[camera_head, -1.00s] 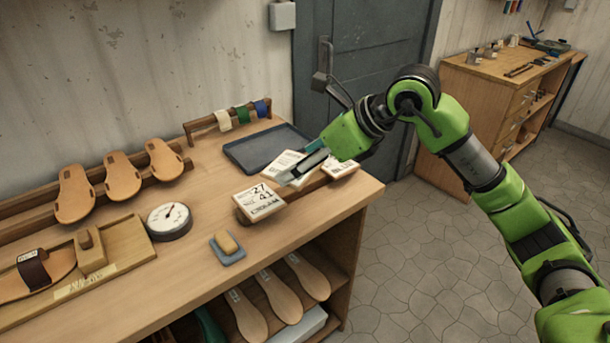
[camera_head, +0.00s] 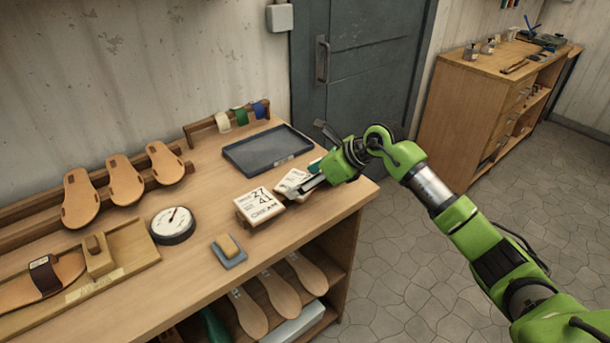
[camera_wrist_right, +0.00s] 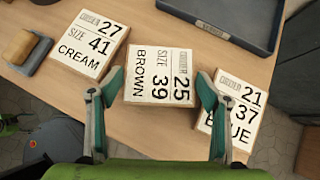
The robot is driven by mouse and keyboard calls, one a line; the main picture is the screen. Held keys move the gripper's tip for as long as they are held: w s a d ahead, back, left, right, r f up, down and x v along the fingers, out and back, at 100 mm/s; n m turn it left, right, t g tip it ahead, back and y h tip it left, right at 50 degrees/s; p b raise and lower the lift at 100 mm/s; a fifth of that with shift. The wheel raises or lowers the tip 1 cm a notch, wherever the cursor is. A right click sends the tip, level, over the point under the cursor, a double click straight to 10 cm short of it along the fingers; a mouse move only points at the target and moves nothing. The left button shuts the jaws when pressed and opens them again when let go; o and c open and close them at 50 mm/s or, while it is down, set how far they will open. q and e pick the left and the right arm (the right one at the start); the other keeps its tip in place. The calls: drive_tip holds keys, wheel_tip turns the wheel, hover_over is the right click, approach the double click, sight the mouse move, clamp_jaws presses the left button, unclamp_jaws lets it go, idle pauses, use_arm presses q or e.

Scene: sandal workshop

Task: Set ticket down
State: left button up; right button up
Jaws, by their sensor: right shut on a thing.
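The white ticket marked order 25, size 39, BROWN (camera_wrist_right: 160,75) is between the fingers of my right gripper (camera_wrist_right: 160,88) in the right wrist view. In the head view, the shut right gripper (camera_head: 308,186) holds this ticket (camera_head: 291,182) low over the bench's right end. I cannot tell whether its underside touches the wood. The CREAM ticket, 27 and 41 (camera_head: 259,205), lies to its left; it also shows in the wrist view (camera_wrist_right: 90,45). The BLUE ticket, 21 and 37 (camera_wrist_right: 238,103), lies on the other side, hidden behind my gripper in the head view. My left gripper is not in view.
A dark tray (camera_head: 267,151) lies behind the tickets on the bench (camera_head: 200,195). A round dial gauge (camera_head: 172,225) and a yellow block on a blue pad (camera_head: 229,248) are to the left. Sandal soles (camera_head: 80,198) line the back. The bench's right edge is close to my gripper.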

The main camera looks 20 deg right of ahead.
drive_tip(key=shift+f, duration=0.1)
drive_tip(key=o, duration=1.1)
use_arm(q)
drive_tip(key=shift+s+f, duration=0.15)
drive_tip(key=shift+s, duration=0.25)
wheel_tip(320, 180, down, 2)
drive_tip(key=b, duration=0.2)
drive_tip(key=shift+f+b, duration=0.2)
drive_tip(key=shift+b, duration=0.1)
use_arm(e)
drive_tip(key=v, duration=1.2)
drive_tip(key=shift+s, duration=0.1)
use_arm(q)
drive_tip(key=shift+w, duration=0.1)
use_arm(e)
drive_tip(key=shift+a, duration=0.15)
